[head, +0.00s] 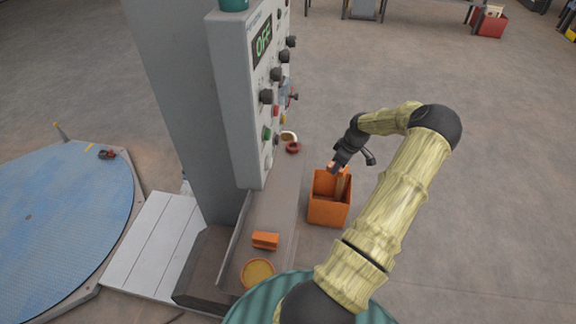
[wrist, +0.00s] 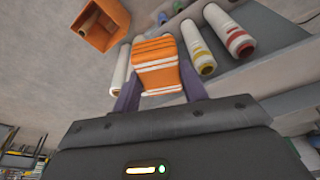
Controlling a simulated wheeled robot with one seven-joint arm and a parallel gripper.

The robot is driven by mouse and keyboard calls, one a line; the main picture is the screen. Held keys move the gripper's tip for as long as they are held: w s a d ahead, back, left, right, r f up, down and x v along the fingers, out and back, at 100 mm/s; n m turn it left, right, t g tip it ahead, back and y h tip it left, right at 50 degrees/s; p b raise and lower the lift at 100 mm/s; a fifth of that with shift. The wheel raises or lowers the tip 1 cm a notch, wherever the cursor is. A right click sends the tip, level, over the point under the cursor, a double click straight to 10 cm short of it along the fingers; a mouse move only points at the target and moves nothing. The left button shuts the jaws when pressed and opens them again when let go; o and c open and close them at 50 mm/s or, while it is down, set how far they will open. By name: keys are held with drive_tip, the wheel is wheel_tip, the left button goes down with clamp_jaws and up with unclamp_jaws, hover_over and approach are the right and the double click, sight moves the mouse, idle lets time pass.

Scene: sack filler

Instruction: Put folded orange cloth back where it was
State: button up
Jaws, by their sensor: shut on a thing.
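The folded orange cloth (wrist: 156,66) has white stripes. In the wrist view it sits between the two purple fingers of my gripper (wrist: 157,92), which is shut on it. In the head view my gripper (head: 337,168) is over the back of the orange bin (head: 328,211); the cloth is hard to make out there. The place the cloth came from is not marked in either view.
The wrist view shows white rolls with coloured bands (wrist: 229,33) on a grey surface, close to the cloth. A grey control panel (head: 247,110) reading OFF stands left of my gripper. An orange block-like item (head: 265,240) and a round yellow dish (head: 258,273) lie on the ledge.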

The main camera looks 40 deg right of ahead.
drive_tip(key=w+a+p, duration=0.1)
drive_tip(key=w+a, duration=0.2)
drive_tip(key=w+a+p, duration=0.1)
drive_tip(key=w+a, duration=0.1)
drive_tip(key=w, duration=0.1)
drive_tip(key=w+a+p, duration=0.1)
drive_tip(key=w+a, duration=0.2)
drive_tip(key=w, duration=0.1)
drive_tip(key=shift+w+a, duration=0.1)
drive_tip(key=shift+a, duration=0.2)
drive_tip(key=shift+w+a, duration=0.1)
drive_tip(key=shift+w+a+r+p, duration=0.1)
drive_tip(key=shift+w+a+p, duration=0.15)
drive_tip(key=shift+p, duration=0.15)
drive_tip(key=shift+w+a+p, duration=0.55)
drive_tip(key=shift+w+a, duration=0.45)
drive_tip(key=shift+w, duration=0.15)
drive_tip(key=shift+w+a+f+p, duration=0.2)
drive_tip(key=shift+f+p, duration=0.25)
drive_tip(key=shift+f, duration=0.2)
drive_tip(key=shift+d+f, duration=0.1)
drive_tip(key=shift+f, duration=0.1)
drive_tip(key=o, duration=0.9)
